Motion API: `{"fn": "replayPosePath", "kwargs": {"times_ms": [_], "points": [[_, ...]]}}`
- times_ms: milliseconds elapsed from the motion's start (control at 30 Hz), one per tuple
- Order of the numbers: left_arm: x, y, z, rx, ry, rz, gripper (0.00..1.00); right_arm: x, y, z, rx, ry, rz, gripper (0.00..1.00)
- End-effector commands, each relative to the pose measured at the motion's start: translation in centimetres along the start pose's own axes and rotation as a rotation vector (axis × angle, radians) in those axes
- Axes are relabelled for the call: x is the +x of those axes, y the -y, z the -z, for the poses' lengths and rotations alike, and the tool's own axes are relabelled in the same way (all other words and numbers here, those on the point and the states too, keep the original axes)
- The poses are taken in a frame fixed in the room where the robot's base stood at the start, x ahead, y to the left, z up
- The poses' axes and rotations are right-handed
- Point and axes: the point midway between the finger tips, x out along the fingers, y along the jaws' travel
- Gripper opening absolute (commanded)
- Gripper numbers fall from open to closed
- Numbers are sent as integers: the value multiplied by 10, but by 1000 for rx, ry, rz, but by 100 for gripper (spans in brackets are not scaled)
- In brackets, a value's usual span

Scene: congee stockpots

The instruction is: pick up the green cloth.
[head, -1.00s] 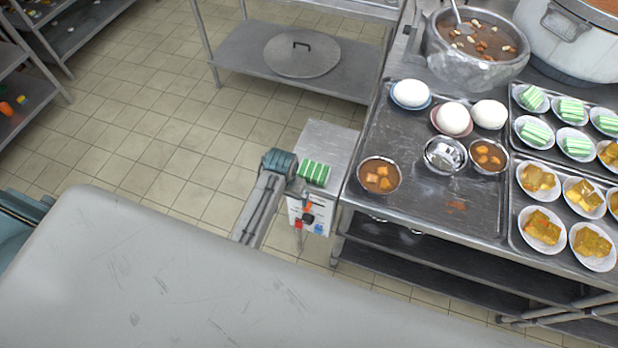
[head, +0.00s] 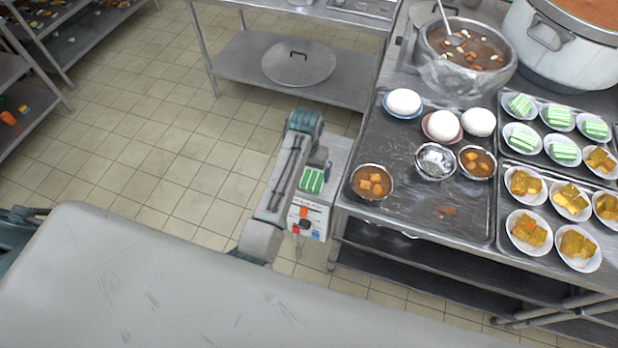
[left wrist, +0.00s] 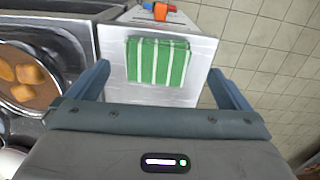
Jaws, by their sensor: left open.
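The green cloth (head: 311,181), striped with white, lies folded on a small steel box (head: 336,150) beside the serving counter. In the left wrist view the cloth (left wrist: 158,62) shows flat on the pale top. My left gripper (left wrist: 158,74) is open and empty there, with the cloth in view between and beyond its two fingers. I cannot tell the gap between fingers and cloth. In the head view my left arm reaches up along the box's left side, and its gripper (head: 319,158) is small and partly hidden near the cloth's far edge. My right gripper is not in view.
The counter right of the box holds a tray (head: 410,215) with bowls of brown stew (head: 371,182) and white buns (head: 441,126). A stockpot (head: 463,58) stands behind. A control panel (head: 308,219) faces front. Open tiled floor lies left.

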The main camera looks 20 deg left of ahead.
Motion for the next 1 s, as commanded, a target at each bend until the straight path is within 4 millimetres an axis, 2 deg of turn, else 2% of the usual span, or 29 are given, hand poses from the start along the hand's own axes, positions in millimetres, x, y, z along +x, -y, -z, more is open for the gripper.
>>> {"fn": "replayPosePath", "kwargs": {"times_ms": [200, 400, 667, 867, 1000], "points": [[23, -4, -1, 1, 5, 0, 100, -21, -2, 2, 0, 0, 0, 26], [46, -4, 0, 0, 2, 0, 100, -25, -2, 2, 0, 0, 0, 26], [50, -4, 0, 0, -1, 0, 100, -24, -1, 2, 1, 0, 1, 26], [49, -4, 0, 0, 0, 0, 63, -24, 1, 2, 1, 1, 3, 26], [49, -4, 0, 0, 0, 0, 63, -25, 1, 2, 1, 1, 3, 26]]}}
